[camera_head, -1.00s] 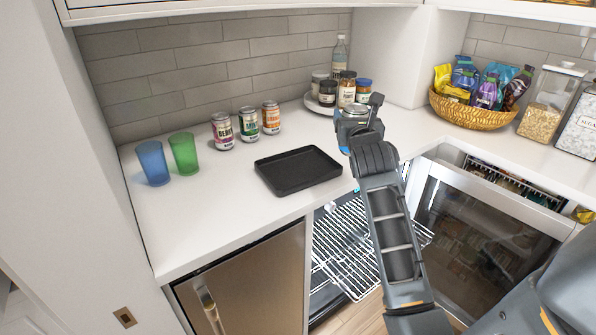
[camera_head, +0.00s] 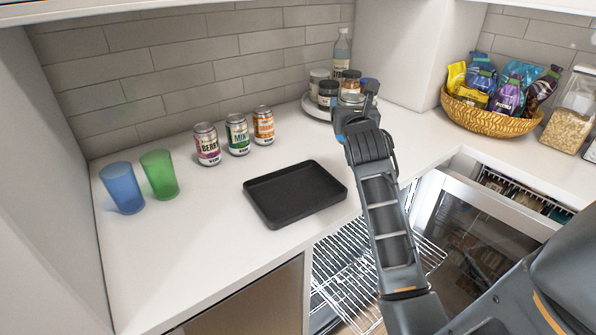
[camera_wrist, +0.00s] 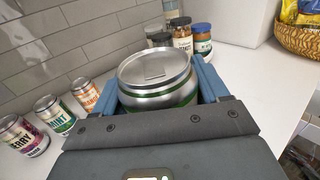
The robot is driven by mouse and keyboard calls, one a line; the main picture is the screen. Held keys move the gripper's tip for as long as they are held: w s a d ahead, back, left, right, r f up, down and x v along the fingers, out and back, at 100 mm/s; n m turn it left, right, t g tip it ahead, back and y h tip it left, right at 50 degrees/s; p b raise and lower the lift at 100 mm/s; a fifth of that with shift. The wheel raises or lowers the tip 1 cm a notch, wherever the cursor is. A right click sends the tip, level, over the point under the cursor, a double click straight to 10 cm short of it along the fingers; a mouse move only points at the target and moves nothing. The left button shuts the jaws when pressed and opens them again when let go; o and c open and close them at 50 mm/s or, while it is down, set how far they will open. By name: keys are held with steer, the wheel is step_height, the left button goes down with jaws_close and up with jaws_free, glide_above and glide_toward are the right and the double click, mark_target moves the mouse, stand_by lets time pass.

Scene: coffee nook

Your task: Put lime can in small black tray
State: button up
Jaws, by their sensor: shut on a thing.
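The held can, which I take to be the lime can, has a silver lid and a green band in the wrist view (camera_wrist: 157,78); its label is hidden. My gripper (camera_wrist: 157,90) is shut around its sides, with one blue finger on each side. In the head view, my gripper (camera_head: 352,112) is above the counter, behind and to the right of the tray, and mostly hides the can; only its silver top (camera_head: 352,99) shows. The small black tray (camera_head: 296,194) lies flat and empty near the counter's front edge.
Berry (camera_head: 207,144), mint (camera_head: 237,134) and orange-labelled (camera_head: 264,125) cans stand behind the tray. Green (camera_head: 159,175) and blue (camera_head: 122,188) cups stand left. Jars and a bottle (camera_head: 342,50) are behind my gripper; a snack basket (camera_head: 490,115) is right. An open appliance with wire racks (camera_head: 345,270) is below.

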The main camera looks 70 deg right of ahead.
steer(key=shift+w+a+f+b, duration=0.6)
steer(key=shift+w+a+f, duration=0.45)
steer(key=shift+w+f, duration=0.6)
steer(key=shift+w+a+f+b, duration=0.6)
steer(key=shift+w+a+f, duration=0.4)
steer(key=shift+w+f, duration=0.65)
steer(key=shift+w+a+f+b, duration=0.6)
steer(key=shift+w+a+f, duration=0.55)
steer(key=shift+f, duration=0.85)
steer(key=shift+w+d+f, duration=0.1)
steer(key=o, duration=1.4)
steer(key=shift+c, duration=0.2)
steer(key=shift+a, duration=0.35)
steer(key=b+v, duration=0.2)
steer(key=v, duration=0.9)
steer(key=shift+s+a, duration=0.1)
steer(key=shift+s, duration=0.15)
